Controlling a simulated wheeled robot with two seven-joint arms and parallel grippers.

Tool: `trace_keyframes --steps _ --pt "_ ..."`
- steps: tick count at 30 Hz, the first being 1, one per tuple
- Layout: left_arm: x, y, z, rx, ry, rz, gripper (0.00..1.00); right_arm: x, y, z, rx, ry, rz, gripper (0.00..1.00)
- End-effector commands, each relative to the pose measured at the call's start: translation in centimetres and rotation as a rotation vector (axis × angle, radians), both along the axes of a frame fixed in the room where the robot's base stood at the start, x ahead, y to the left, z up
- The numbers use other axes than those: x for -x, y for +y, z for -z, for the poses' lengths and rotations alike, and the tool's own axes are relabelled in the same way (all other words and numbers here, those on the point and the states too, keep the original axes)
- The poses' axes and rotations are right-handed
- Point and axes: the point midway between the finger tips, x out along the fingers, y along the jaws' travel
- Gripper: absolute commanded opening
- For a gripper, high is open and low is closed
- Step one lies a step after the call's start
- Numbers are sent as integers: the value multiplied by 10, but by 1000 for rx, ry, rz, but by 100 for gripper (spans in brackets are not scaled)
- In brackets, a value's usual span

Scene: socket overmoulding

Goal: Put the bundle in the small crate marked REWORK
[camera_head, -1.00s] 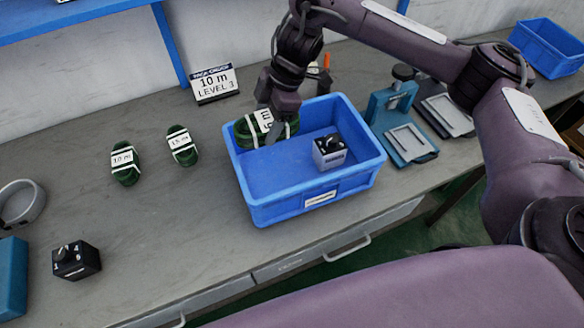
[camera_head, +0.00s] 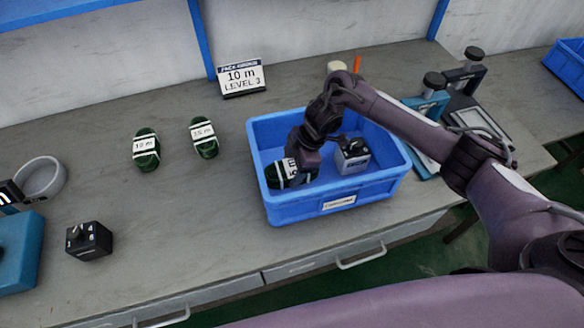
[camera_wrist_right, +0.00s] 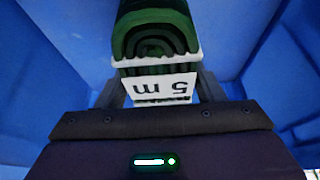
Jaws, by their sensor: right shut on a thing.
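My right gripper (camera_head: 298,162) is shut on a green bundle (camera_head: 280,176) with white ties and a "5 m" tag. The bundle is down inside the left part of a blue crate (camera_head: 300,210) on the bench. The crate's front label is too small to read. In the right wrist view the bundle (camera_wrist_right: 153,40) sits between the fingers (camera_wrist_right: 158,92), with blue crate walls around it. I cannot tell whether it touches the crate floor. My left gripper is not in view.
A grey box with a black top (camera_head: 352,158) stands in the crate's right part. Two green bundles (camera_head: 146,150) (camera_head: 204,138) lie left of the crate. A "10 m LEVEL 3" sign (camera_head: 242,78) stands behind. Another blue crate (camera_head: 568,65) is at the far right.

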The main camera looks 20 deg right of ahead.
Motion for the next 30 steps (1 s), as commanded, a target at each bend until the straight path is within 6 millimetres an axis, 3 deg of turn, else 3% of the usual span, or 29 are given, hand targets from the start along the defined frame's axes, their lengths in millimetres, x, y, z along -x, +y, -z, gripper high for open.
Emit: trace_keyframes --steps 14,15,19,30 --pt "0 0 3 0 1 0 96 0 0 10 -1 -2 0 36" --pt "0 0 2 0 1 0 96 0 0 9 0 -2 0 67" --pt "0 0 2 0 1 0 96 0 0 9 0 -2 1 83" --pt "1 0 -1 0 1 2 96 -1 -1 2 0 -3 1 83"
